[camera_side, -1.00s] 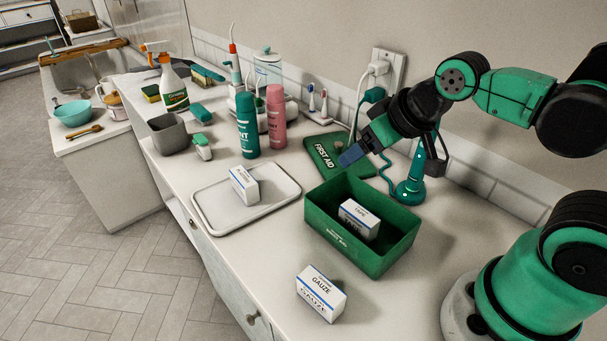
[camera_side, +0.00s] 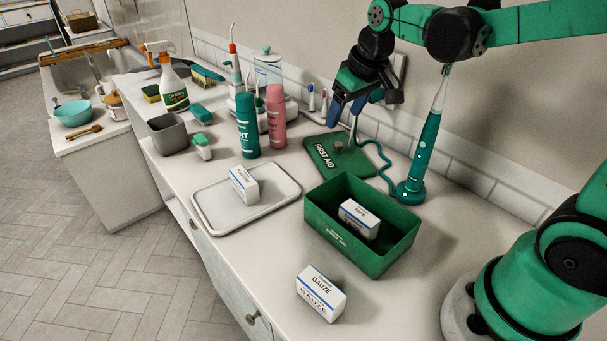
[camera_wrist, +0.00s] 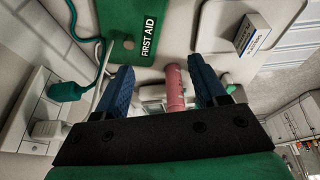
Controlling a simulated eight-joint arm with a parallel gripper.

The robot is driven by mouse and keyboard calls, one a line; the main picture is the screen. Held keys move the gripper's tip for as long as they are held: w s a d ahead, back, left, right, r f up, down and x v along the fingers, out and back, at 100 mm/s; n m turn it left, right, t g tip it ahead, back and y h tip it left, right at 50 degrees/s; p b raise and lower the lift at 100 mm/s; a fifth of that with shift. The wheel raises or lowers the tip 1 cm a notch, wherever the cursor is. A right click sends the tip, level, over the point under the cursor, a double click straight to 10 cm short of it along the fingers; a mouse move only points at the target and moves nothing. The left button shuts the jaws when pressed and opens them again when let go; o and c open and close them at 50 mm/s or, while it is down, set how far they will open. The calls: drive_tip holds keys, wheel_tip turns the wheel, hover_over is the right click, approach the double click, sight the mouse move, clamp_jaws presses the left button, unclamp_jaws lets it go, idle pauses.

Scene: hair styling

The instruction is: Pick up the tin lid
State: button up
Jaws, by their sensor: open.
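The tin lid (camera_side: 334,160) is a flat green panel marked FIRST AID with a small knob on top. It lies on the counter behind the green tin (camera_side: 323,220). It also shows at the top of the wrist view (camera_wrist: 138,18), its knob left of the lettering. My gripper (camera_side: 346,115) is up above the counter behind the lid, apart from it. Its blue fingers are open and empty, and in the wrist view (camera_wrist: 168,82) a pink bottle shows between and beyond them. The open tin holds a white tape box (camera_side: 357,217).
A teal electric toothbrush (camera_side: 425,150) stands right of the lid, with its cord running behind it. Teal (camera_side: 247,125) and pink (camera_side: 276,117) bottles stand left of the lid. A white tray (camera_side: 270,203) holds a box. A gauze box (camera_side: 320,293) lies in front.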

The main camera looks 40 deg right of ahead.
sight(339, 144)
drive_tip(key=w+d+f+g, duration=0.1)
drive_tip(key=w+d+f, duration=0.2)
drive_tip(key=w+d+f+g, duration=0.1)
drive_tip(key=w+d+f, duration=0.2)
drive_tip(key=shift+d+f, duration=0.15)
drive_tip(key=shift+d+f+g, duration=0.2)
drive_tip(key=shift+f+g, duration=0.1)
drive_tip(key=shift+f, duration=0.05)
drive_tip(key=shift+w+f, duration=0.2)
drive_tip(key=shift+f, duration=1.2)
drive_tip(key=shift+w+f, duration=0.2)
drive_tip(key=shift+f, duration=1.15)
clamp_jaws()
